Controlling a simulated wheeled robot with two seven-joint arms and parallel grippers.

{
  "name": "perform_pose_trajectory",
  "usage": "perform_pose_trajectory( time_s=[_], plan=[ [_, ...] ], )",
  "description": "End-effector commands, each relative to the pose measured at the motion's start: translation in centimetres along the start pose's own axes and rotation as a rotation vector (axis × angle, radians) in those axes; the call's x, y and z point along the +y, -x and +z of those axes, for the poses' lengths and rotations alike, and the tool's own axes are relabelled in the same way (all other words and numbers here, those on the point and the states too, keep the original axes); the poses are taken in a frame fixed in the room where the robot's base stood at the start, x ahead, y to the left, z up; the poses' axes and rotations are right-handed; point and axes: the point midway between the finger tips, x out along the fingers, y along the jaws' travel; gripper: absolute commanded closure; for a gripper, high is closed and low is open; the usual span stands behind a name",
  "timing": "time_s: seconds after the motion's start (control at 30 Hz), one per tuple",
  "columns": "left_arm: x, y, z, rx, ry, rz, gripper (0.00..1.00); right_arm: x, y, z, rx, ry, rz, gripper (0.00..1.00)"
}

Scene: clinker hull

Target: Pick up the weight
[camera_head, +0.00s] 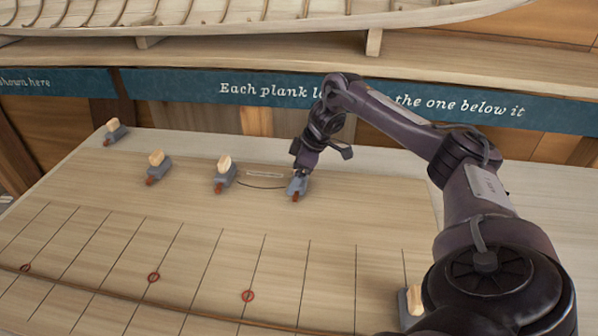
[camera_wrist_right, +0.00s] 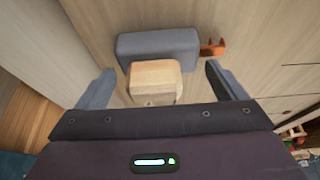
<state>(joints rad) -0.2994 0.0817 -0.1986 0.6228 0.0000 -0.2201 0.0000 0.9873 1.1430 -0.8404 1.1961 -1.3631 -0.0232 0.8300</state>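A weight (camera_head: 297,190) with a grey body and an orange hook sits on the wooden board under my right gripper (camera_head: 301,168). In the right wrist view its grey body (camera_wrist_right: 158,46), pale wooden handle (camera_wrist_right: 156,76) and orange hook (camera_wrist_right: 214,47) show. My right gripper is open, with one finger on each side of the handle and a visible gap at both sides. In the head view the gripper hides the handle. Similar weights stand to the left: one (camera_head: 225,174), another (camera_head: 157,168) and a farther one (camera_head: 114,132). My left gripper is out of view.
Another weight (camera_head: 413,301) stands at the lower right, partly hidden by my arm. The board (camera_head: 120,240) carries dark lines and red rings (camera_head: 248,296). A thin dark curve (camera_head: 260,187) runs between two weights. Behind are a blue lettered band (camera_head: 190,88) and a wooden hull (camera_head: 240,16).

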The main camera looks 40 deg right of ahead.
Motion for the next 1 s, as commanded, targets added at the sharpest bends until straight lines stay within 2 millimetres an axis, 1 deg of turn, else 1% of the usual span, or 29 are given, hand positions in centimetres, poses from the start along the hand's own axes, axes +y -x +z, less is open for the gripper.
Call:
perform_pose_trajectory(
  time_s=[0.03, 0.07, 0.4, 0.5, 0.8, 0.87, 1.0],
  plan=[
    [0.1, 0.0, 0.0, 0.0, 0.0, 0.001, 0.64, 0.0, 0.0, 0.0, 0.0, 0.0, 0.0, 0.16],
    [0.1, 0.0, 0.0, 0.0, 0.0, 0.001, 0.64, 0.0, 0.0, 0.0, 0.0, 0.0, 0.0, 0.2],
    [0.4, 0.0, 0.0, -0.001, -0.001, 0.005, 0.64, 0.0, 0.1, 0.0, 0.0, 0.0, 0.001, 0.65],
    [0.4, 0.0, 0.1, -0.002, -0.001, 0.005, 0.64, 0.1, 0.2, -0.2, 0.005, 0.001, 0.003, 0.76],
    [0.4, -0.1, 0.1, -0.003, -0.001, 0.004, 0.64, 0.1, 0.4, -0.3, 0.005, 0.001, 0.003, 0.76],
    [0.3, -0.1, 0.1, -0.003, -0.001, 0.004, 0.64, 0.1, 0.7, -0.4, 0.005, 0.001, 0.003, 0.76],
    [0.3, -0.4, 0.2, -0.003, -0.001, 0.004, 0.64, 0.2, 1.9, -0.9, 0.008, 0.002, 0.005, 0.76]
  ],
)
